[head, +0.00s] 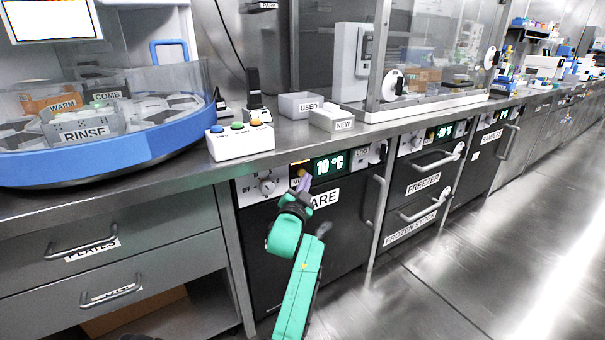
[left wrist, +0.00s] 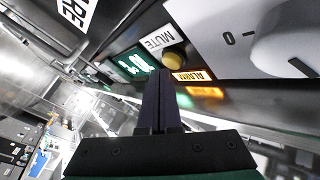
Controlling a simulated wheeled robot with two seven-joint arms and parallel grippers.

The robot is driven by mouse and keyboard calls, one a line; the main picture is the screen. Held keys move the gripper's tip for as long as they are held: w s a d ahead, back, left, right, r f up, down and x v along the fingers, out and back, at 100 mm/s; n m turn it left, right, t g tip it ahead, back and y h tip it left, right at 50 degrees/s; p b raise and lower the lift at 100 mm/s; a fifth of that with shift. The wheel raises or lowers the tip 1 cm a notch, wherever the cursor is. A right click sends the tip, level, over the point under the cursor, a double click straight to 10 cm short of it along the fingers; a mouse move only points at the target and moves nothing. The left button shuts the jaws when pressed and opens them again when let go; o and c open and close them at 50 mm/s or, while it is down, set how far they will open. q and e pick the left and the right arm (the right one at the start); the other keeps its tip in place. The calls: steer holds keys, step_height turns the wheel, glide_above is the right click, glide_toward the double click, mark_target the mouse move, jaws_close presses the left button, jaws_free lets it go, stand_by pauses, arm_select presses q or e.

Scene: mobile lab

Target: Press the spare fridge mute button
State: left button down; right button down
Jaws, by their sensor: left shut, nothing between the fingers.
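The spare fridge (head: 335,235) is a dark unit under the bench, its label partly hidden to read "ARE". Its display (head: 329,166) reads 10 °C. The yellow mute button (left wrist: 174,60) shows in the left wrist view beside the "MUTE" label (left wrist: 158,39) and a lit orange "ALARM" label (left wrist: 193,75). In the head view the mute button area is partly covered by my left gripper (head: 304,182). That gripper is shut and empty, and its fingertips (left wrist: 159,75) are close to the button. I cannot tell if they touch. My right gripper is not in view.
A knob (head: 266,184) sits left of the button on the fridge panel, and a door handle (head: 377,203) stands out at the right. A white box with three coloured buttons (head: 240,141) is on the bench above. The floor (head: 470,240) at the right is clear.

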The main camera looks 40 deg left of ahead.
arm_select(q)
steer(key=shift+w+a, duration=0.15)
steer(key=shift+a, duration=0.45)
stand_by(0.7)
steer(key=shift+d, duration=0.1)
steer(key=shift+s+d+p, duration=0.25)
steer(key=shift+d+p, duration=0.05)
steer(key=shift+d, duration=0.5)
steer(key=d, duration=0.2)
steer(key=s+d, duration=0.1)
steer(key=d, duration=0.2)
steer(key=shift+s+f+p, duration=0.1)
steer(key=shift+s+p, duration=0.1)
steer(key=shift+p, duration=0.1)
stand_by(0.3)
steer(key=shift+f, duration=0.1)
